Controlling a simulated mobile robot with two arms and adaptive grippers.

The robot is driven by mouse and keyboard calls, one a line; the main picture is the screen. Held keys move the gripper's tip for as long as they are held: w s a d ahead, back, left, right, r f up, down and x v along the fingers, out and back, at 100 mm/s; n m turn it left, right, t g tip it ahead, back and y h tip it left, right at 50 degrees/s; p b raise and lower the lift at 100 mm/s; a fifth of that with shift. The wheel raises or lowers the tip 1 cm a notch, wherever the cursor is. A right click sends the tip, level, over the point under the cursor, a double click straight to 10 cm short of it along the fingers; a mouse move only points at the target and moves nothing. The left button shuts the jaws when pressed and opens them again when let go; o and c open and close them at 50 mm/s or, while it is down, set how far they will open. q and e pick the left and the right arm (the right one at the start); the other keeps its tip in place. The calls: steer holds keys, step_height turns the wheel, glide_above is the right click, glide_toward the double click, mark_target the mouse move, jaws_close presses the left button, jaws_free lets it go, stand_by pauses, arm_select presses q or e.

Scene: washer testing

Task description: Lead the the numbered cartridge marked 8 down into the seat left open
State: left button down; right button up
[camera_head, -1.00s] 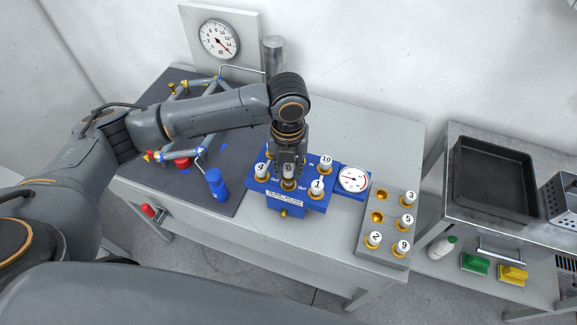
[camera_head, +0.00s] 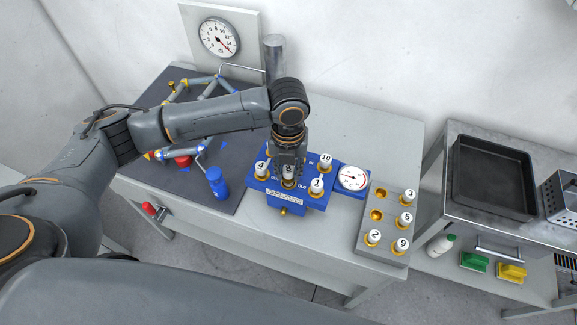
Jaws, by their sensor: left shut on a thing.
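The cartridge marked 8 (camera_head: 288,171) is white and upright over the front middle of the blue manifold block (camera_head: 284,202), between cartridges 4 (camera_head: 261,169) and 1 (camera_head: 316,185). My left gripper (camera_head: 289,165) points straight down and is shut on cartridge 8. A brass ring (camera_head: 288,183) shows right under the cartridge; I cannot tell how deep the cartridge sits in it. Cartridge 10 (camera_head: 325,162) stands in the block at the back right. The gripper hides the block's back middle. My right gripper is not in view.
A grey rack (camera_head: 384,212) at right holds cartridges 3, 5, 2 and 9 and has two empty brass holes. A round gauge (camera_head: 353,178) sits beside the block. A blue cylinder (camera_head: 217,183) and a pipe frame stand on the dark mat (camera_head: 222,145) at left.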

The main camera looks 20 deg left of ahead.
arm_select(q)
steer(key=shift+f+b, duration=0.35)
steer(key=shift+f, duration=0.9)
steer(key=c, duration=1)
jaws_free()
steer(key=shift+r, duration=0.1)
